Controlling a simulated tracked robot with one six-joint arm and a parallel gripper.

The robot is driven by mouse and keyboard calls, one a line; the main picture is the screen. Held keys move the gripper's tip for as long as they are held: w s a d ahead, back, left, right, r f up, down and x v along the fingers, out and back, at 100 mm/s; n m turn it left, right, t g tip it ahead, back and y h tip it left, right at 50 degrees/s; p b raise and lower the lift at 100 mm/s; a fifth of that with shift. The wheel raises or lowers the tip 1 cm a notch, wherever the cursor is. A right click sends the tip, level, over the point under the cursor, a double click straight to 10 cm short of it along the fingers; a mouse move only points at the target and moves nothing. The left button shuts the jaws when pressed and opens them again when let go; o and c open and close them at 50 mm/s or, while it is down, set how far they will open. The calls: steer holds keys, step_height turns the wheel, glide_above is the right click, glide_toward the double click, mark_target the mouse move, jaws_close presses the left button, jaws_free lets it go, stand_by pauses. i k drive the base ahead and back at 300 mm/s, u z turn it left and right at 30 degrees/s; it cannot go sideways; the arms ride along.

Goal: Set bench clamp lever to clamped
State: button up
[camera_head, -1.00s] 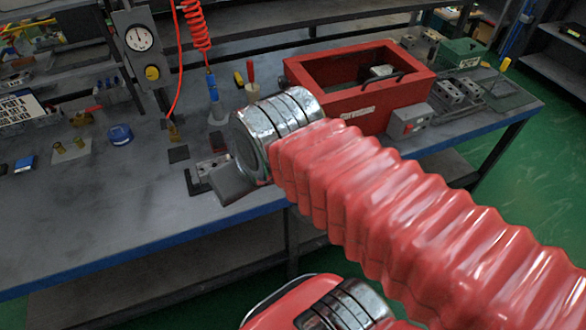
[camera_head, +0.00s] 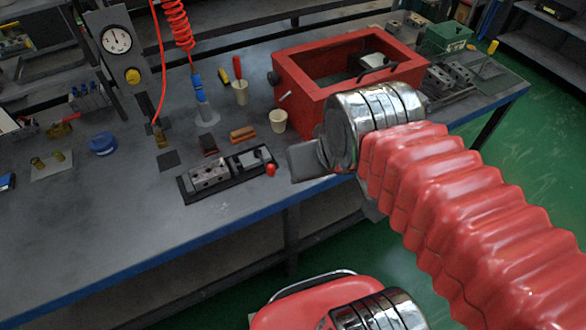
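A dark clamp fixture (camera_head: 226,175) lies near the front edge of the grey bench, with a metal block (camera_head: 209,175) on its left part. A small red knob (camera_head: 270,169) at its right end looks like the lever's tip; the lever's own shape and setting are too small to tell. My gripper (camera_head: 304,162) shows as a grey flat piece just right of the red knob, with a gap between them in the picture. The silver wrist and red sleeve of my arm hide much of it. I cannot see two separate fingers or anything held.
A red open box (camera_head: 308,98) stands behind my wrist. A cream cup (camera_head: 278,121), orange-brown blocks (camera_head: 243,134) and a blue nozzle on a coiled red hose (camera_head: 198,88) stand behind the fixture. A blue round tin (camera_head: 103,144) is at left. The bench front left is clear.

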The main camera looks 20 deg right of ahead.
mark_target(271, 170)
steer(key=z, duration=0.85)
steer(key=k, duration=0.85)
steer(key=u, duration=0.6)
steer(key=i, duration=1)
steer(key=u, duration=0.1)
